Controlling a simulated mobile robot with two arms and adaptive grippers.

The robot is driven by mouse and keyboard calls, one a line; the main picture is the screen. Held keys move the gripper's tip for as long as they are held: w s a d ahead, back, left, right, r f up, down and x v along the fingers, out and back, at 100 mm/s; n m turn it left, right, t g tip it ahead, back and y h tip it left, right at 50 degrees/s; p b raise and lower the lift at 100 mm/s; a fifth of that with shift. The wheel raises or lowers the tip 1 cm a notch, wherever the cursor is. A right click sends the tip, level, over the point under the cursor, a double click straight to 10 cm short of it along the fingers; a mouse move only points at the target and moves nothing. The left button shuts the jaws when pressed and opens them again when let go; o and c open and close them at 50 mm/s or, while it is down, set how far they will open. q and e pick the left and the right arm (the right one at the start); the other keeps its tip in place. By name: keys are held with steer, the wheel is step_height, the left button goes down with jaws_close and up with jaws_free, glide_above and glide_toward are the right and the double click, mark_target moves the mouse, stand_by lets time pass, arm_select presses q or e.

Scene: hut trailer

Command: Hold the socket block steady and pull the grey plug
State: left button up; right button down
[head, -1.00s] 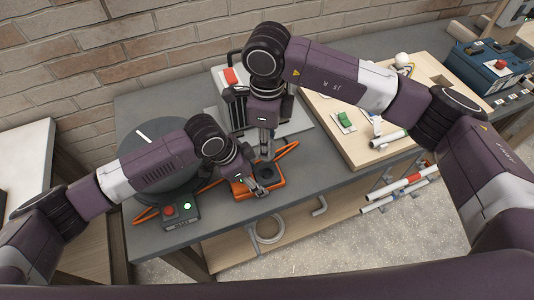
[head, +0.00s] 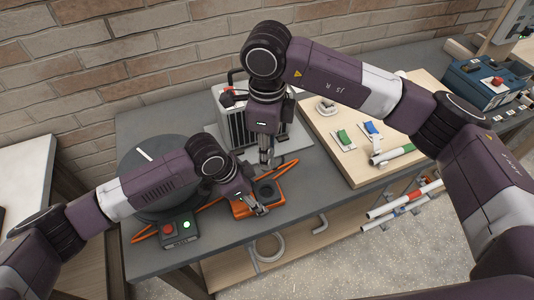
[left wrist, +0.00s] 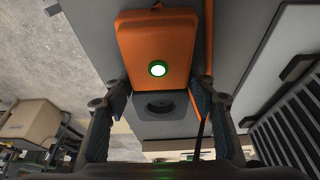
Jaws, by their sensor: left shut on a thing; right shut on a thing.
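The orange socket block (head: 279,197) lies on the grey bench near its front edge. In the left wrist view its orange body (left wrist: 158,35) carries a lit green lamp, and its grey face has a dark round recess that looks empty. My left gripper (head: 260,209) is shut on the block; its fingers (left wrist: 158,108) flank the grey face in the wrist view. My right gripper (head: 266,168) points down just behind the socket, apart from it in the picture. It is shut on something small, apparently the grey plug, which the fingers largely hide.
A finned grey heater (head: 232,125) stands behind the right gripper. A black round disc (head: 150,165) and a control box with red button and green light (head: 179,231) are left. A wooden board (head: 350,165) with switches is right. An orange cable runs along the bench.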

steer(key=shift+r, duration=2)
arm_select(q)
steer(key=o, duration=1.5)
steer(key=v, duration=1.2)
steer(key=shift+s, duration=0.1)
